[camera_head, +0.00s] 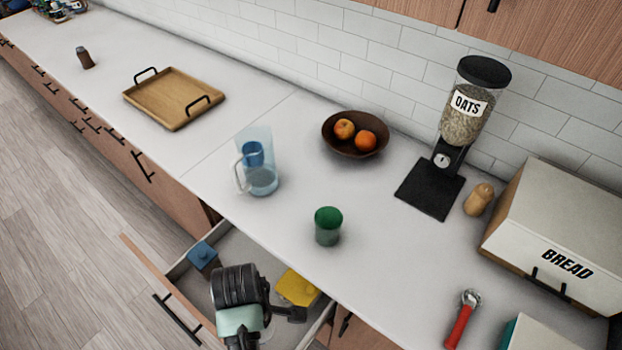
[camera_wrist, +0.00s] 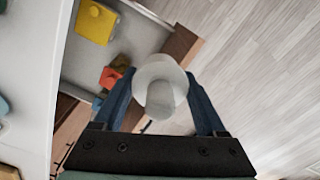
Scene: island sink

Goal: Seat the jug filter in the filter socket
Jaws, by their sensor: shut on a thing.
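My gripper (camera_wrist: 159,78) is shut on a whitish, rounded jug filter (camera_wrist: 161,102), which sits between the two blue fingers in the wrist view. In the head view my wrist is over the open drawer at the bottom, and the fingers and filter are hidden there. The clear jug (camera_head: 263,180) stands upright on the counter, handle to the left, up and right of my wrist and apart from it. A blue cup-like insert (camera_head: 253,153) shows inside its upper part, likely the filter socket. I cannot see into it.
The open drawer (camera_head: 232,246) holds a blue item (camera_head: 203,256) and a yellow item (camera_head: 297,287); a red item (camera_wrist: 110,77) shows in the wrist view.

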